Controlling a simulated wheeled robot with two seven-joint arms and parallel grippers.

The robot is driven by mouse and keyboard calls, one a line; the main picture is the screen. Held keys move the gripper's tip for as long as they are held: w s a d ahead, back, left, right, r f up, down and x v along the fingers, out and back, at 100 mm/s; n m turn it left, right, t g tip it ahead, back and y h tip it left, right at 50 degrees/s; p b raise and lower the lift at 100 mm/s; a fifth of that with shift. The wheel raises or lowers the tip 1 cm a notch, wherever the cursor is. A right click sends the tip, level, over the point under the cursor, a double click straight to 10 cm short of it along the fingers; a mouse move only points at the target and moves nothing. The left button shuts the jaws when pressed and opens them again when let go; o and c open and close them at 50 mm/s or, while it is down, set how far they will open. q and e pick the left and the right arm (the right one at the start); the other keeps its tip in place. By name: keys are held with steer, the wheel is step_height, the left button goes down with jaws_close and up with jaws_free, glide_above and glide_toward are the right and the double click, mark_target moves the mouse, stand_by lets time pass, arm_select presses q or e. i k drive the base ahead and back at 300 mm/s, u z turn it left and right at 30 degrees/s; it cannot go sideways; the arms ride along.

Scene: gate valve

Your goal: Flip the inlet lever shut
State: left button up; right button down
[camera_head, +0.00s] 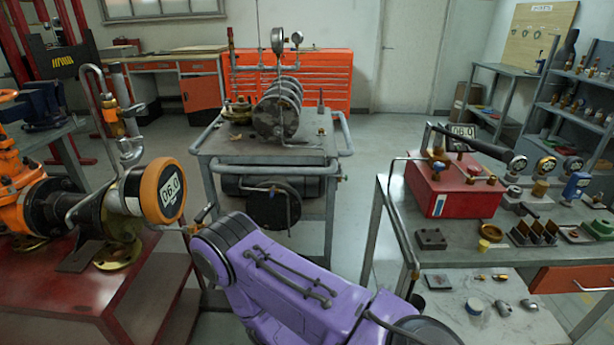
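An orange gate valve body (12,185) is at the left edge, joined to a dark flange and pipe section (55,205) on a red bench. A bent steel tube (98,85) rises from this pipe. A round orange gauge (162,190) reads 06.0. My purple arm reaches in from the bottom right toward the pipe's right side. No gripper fingers show in this view.
A grey cart (265,150) with a coiled pump stands behind my arm. Open floor (385,140) lies between cart and benches.

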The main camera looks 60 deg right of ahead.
mark_target(198, 220)
steer(key=z, duration=0.8)
steer(key=i, duration=0.5)
